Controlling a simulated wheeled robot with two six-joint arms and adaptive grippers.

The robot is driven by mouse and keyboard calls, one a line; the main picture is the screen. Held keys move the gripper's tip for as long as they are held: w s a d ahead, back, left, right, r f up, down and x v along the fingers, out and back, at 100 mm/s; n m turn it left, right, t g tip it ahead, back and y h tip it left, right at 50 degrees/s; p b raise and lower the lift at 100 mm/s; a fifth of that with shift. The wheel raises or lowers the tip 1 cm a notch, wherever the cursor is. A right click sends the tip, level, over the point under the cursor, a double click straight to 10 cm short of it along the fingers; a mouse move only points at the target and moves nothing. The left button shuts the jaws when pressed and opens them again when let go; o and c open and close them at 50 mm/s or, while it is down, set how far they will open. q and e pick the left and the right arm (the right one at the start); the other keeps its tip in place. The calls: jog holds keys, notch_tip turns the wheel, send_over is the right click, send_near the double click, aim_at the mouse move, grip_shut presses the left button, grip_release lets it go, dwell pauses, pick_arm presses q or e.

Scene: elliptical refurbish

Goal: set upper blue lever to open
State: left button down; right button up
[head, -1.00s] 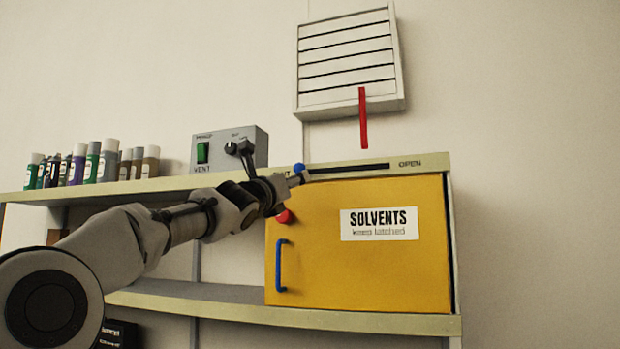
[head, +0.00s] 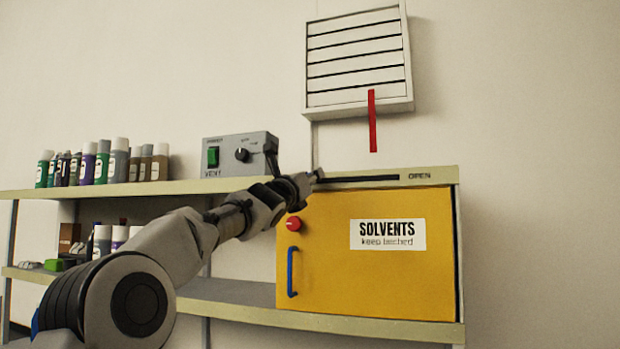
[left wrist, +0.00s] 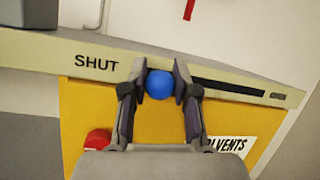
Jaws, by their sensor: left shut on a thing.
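The upper blue lever shows as a round blue knob (left wrist: 160,85) in the left wrist view, on the cream shelf edge (left wrist: 45,50). It sits just right of the word SHUT (left wrist: 97,63), near the left end of a dark slot (left wrist: 228,87) that runs right toward the word OPEN (head: 419,176). My left gripper (head: 314,180) is at the knob, with one finger on each side, shut on it. It also shows in the left wrist view (left wrist: 160,88). In the head view the gripper hides the knob and the word SHUT.
Below is a yellow solvents cabinet (head: 340,280) with a red knob (head: 294,223) and a blue handle (head: 291,271). A grey vent box (head: 226,156) and several bottles (head: 102,164) stand on the shelf. A red strip (head: 372,122) hangs under the wall vent (head: 358,60).

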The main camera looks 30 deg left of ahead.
pick_arm(q)
jog(key=shift+f, duration=0.1)
jog(key=shift+w+d+f+b, duration=0.15)
jog(key=shift+w+d+b, duration=0.05)
jog(key=shift+d+b, duration=0.25)
jog(key=d, duration=0.2)
jog(key=w+d+b, duration=0.1)
jog(key=d, duration=0.2)
jog(key=d+b, duration=0.1)
jog(key=d, duration=0.1)
jog(key=shift+w+d, duration=0.35)
jog(key=shift+w, duration=0.05)
jog(key=d, duration=0.3)
jog(key=w+d, duration=0.1)
jog(key=d, duration=0.2)
jog(key=w+d, duration=0.1)
jog(key=d, duration=0.2)
jog(key=shift+w, duration=0.1)
jog(key=shift+a, duration=0.1)
